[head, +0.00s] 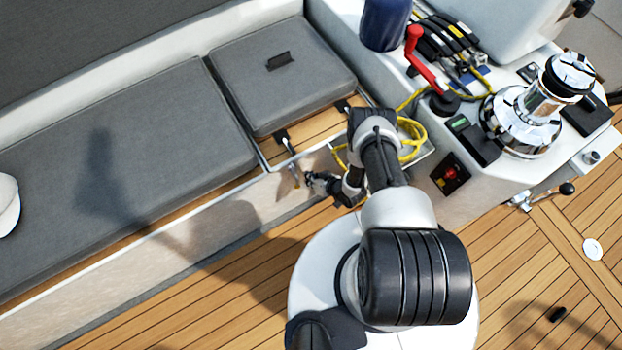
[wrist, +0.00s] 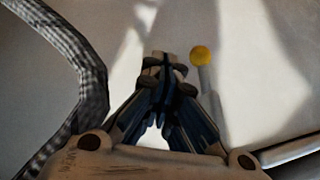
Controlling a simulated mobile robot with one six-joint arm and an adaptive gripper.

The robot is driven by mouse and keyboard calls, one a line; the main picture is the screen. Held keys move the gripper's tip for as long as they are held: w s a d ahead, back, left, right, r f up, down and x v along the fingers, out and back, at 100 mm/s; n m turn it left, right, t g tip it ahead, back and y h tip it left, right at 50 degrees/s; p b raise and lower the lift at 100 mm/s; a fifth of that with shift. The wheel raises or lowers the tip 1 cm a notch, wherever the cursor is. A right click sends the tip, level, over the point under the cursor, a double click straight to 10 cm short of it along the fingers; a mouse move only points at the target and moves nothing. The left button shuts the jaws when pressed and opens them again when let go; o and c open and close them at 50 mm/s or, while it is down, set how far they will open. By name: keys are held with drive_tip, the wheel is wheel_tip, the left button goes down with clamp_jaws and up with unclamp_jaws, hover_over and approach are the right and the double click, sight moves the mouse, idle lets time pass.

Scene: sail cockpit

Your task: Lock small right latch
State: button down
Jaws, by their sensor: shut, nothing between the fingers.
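In the head view my gripper (head: 309,179) is low beside the bench front, partly hidden by my arm.
A long grey cushion (head: 130,170) covers the bench at left. Coiled yellow rope (head: 411,140) hangs right of my wrist. A chrome winch (head: 525,115), a red-handled lever (head: 422,62) and a red-button panel (head: 450,174) are at right. The teak floor (head: 540,260) is mostly clear.

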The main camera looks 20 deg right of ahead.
drive_tip(key=shift+a+f+y, duration=0.15)
drive_tip(key=shift+f+y, duration=0.1)
drive_tip(key=shift+y, duration=0.15)
drive_tip(key=shift+m, duration=0.3)
drive_tip(key=v, duration=1.2)
